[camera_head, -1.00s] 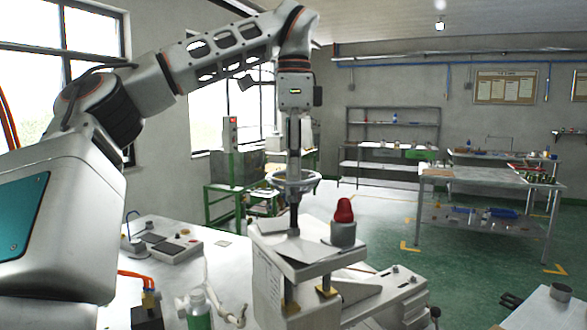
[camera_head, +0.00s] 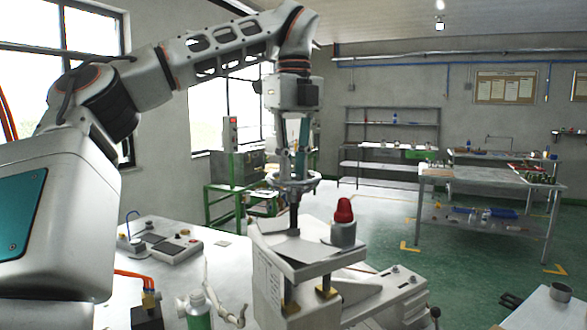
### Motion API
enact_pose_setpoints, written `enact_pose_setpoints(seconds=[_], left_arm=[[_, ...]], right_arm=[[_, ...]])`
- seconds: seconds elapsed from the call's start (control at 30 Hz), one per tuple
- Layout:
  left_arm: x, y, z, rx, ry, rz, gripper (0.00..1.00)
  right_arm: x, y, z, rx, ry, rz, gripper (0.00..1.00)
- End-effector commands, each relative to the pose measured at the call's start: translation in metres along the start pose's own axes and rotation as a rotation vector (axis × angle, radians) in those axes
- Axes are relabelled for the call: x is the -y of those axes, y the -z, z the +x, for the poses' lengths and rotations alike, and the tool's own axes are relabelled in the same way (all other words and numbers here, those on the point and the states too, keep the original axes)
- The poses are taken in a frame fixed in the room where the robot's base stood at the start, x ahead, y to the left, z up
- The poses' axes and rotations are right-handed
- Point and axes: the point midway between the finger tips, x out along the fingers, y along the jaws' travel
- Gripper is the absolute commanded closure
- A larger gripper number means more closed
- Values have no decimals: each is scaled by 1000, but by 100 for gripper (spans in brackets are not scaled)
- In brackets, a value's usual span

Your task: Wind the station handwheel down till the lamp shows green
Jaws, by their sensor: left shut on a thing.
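The station handwheel (camera_head: 312,182) is a grey ring on an upright screw at the top of the wax injection station (camera_head: 268,283). My left gripper (camera_head: 294,178) points straight down from above and is shut on the handwheel. Its fingers cover part of the wheel's hub and near rim. The lamp (camera_head: 344,211) has a red dome on a grey base and stands on the station's top plate, just right of the screw. No green shows on it. My right gripper is not in view.
A grey cup (camera_head: 560,292) is at the lower right. Steel tables and shelves stand farther back.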

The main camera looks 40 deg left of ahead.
Motion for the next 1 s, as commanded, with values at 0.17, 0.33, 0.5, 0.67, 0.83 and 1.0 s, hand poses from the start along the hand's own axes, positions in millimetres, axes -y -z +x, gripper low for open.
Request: enact_pose_setpoints(seconds=[0.17, 0.33, 0.5, 0.67, 0.83, 1.0], left_arm=[[0, 0, -1, 1, 2, 168, 100], [0, 0, -1, 1, 1, 329, 100], [1, 0, -1, 2, 2, 491, 100], [1, 0, -1, 2, 3, 643, 100], [1, 0, -1, 3, 2, 804, 100], [1, 0, -1, 2, 2, 966, 100]], right_arm=[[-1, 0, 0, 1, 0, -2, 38], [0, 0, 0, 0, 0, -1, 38], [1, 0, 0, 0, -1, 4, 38], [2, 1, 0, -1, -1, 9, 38], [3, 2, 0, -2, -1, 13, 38], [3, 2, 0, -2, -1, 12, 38]])
